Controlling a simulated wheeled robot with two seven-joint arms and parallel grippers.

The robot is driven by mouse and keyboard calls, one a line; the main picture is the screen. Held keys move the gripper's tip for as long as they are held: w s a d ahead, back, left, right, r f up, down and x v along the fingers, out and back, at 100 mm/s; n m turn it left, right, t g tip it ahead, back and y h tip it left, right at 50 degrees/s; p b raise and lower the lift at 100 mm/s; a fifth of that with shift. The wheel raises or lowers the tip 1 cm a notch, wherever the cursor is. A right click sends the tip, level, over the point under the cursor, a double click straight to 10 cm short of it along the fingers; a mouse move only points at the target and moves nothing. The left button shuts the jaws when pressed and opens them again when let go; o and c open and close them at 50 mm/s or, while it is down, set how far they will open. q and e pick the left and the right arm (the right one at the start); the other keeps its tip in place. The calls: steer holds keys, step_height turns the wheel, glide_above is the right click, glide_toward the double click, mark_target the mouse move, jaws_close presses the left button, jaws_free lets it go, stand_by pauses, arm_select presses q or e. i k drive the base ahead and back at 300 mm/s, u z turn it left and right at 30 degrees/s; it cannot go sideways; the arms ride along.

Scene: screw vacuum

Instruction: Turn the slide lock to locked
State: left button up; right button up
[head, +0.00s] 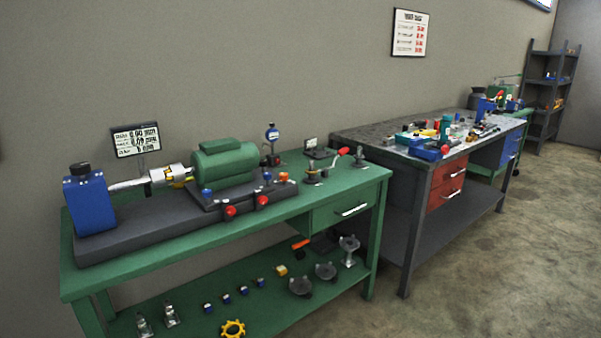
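A green motor (222,163) sits on a dark plate (240,194) on the green bench (330,190). Two red knobs stand at the plate's front edge, a left one (230,211) and a right one (262,200). Blue and orange small parts (267,177) sit just above them. I cannot tell which part is the slide lock, nor its setting, at this distance. A silver shaft with a coupling (168,175) joins the motor side to a blue block (90,203) at the left. Neither of my grippers shows in the head view.
A readout sign (136,140) and a dial gauge (272,135) stand behind the motor. A red-handled tool (342,151) is at the bench's right. The lower shelf (260,310) holds several small parts. A cluttered grey workbench (375,138) stands to the right, with open floor (500,230) in front.

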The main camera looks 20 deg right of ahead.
mark_target(284, 177)
steer(key=z, duration=0.5)
steer(key=i, duration=0.95)
steer(key=z, duration=0.2)
